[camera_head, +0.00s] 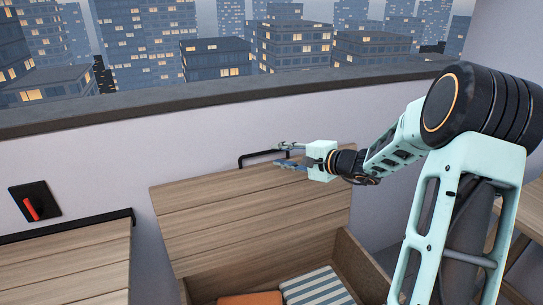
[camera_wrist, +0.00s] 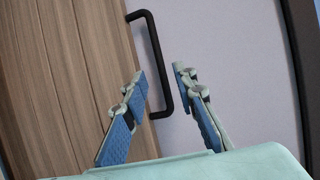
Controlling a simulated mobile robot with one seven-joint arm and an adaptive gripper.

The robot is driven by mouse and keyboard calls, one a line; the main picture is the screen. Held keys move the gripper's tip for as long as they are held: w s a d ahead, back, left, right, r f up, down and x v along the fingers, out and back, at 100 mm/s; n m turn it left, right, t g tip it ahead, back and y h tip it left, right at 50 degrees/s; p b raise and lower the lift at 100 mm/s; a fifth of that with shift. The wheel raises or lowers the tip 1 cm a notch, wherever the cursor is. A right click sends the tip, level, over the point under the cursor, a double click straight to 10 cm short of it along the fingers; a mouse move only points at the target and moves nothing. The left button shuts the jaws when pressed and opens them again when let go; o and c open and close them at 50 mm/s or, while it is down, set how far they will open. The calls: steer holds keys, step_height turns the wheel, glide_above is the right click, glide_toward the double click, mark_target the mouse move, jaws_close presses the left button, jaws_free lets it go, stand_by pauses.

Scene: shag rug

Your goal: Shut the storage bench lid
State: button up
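The wood-plank lid (camera_head: 240,215) of the storage bench (camera_head: 362,268) stands raised, tilted back toward the wall. A black bar handle (camera_head: 254,156) is fixed at its upper edge. My gripper (camera_head: 281,154) is at the right end of the handle, its two fingers apart. In the wrist view, the lid (camera_wrist: 60,80) fills the left side and the handle (camera_wrist: 153,45) runs down past the open fingertips (camera_wrist: 160,72).
An orange item (camera_head: 250,299) and a blue-and-white striped cushion (camera_head: 315,288) lie inside the bench. A second wooden top (camera_head: 65,265) is at the left. A wall box with a red lever (camera_head: 34,203) is above it. The wall and window ledge (camera_head: 200,110) are behind.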

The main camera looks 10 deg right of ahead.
mark_target(267, 153)
steer(key=shift+x, duration=2.4)
steer(key=shift+c, duration=0.2)
jaws_close()
